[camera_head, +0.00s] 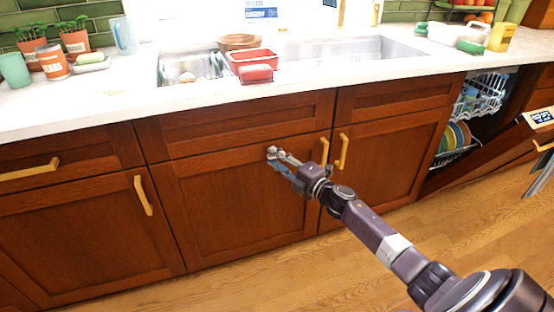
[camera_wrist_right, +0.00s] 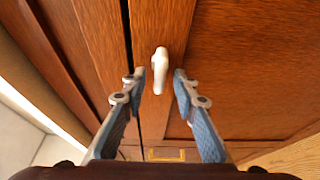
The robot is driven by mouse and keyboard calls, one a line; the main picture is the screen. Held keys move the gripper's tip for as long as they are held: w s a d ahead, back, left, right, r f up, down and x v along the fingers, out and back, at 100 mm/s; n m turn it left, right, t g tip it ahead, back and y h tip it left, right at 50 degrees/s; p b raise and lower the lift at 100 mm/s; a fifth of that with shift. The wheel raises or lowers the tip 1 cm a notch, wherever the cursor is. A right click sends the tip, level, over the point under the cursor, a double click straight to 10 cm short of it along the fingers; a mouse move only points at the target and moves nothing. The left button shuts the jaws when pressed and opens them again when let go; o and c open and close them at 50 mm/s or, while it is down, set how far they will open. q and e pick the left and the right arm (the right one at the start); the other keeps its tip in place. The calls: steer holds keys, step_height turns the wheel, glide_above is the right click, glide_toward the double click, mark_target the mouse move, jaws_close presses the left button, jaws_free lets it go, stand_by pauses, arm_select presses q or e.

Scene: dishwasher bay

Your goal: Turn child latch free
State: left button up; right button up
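The child latch (camera_wrist_right: 160,69) is a small white tab on the brown cabinet front. In the right wrist view it stands beside the dark gap between two wooden panels, its long side roughly along the gap. My right gripper (camera_wrist_right: 159,84) is open, with one blue-padded finger on each side of the latch and visible space between each finger and it. In the head view my right gripper (camera_head: 279,160) is at the upper part of the cabinet door under the sink; I cannot clearly separate the latch from the fingertips there. My left gripper is out of view.
Gold handles (camera_head: 324,151) and (camera_head: 343,151) stand just right of my right gripper. The counter (camera_head: 120,98) overhangs above, with a red tray (camera_head: 252,58) by the sink. The dishwasher (camera_head: 480,150) is open at the right. Wooden floor (camera_head: 290,272) in front is clear.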

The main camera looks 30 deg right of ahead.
steer(key=s+d, duration=0.2)
steer(key=s, duration=1)
stand_by(0.5)
